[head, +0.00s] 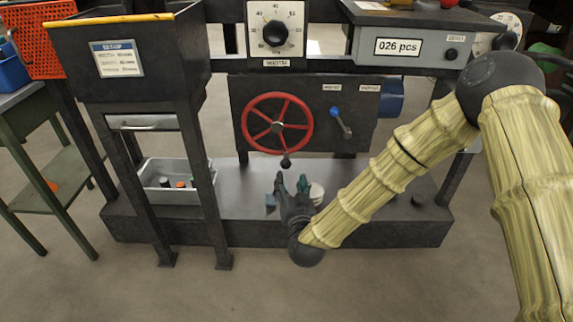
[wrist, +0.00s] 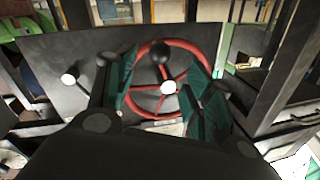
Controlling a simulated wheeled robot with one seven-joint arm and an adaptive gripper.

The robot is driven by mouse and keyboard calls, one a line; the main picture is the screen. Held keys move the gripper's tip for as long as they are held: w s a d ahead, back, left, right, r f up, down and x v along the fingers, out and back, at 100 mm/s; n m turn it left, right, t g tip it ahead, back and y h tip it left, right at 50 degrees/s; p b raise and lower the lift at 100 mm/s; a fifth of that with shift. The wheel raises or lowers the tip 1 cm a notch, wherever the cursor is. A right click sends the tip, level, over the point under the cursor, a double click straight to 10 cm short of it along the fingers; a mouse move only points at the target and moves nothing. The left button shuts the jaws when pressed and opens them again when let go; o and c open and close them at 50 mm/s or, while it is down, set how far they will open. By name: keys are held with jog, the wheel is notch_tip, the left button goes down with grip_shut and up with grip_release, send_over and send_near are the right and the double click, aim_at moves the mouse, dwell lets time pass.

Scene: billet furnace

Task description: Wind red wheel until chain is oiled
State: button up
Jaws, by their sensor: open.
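The red wheel (head: 309,122) is mounted on the front of a dark panel, with several red spokes and a black knob (head: 286,161) at the bottom of its rim. In the wrist view the red wheel (wrist: 186,44) faces me, and its black knob (wrist: 160,51) shows between my fingers. My gripper (head: 291,181) is open and empty, below the wheel and its knob. In the wrist view its teal-padded fingers (wrist: 162,76) are spread and cover parts of the rim. I cannot make out a chain.
A blue-tipped lever (head: 340,120) sits right of the wheel. A WIDTH dial (head: 274,30) and a grey counter box (head: 408,44) reading 026 pcs are above. A dark hopper (head: 130,55) on legs stands left, with a grey bin (head: 168,196) behind its legs. The front floor is clear.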

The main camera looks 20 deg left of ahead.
aim_at(287, 168)
jog(key=b+x, duration=0.2)
jog(key=x, duration=0.7)
jog(key=shift+w, duration=0.1)
grip_shut()
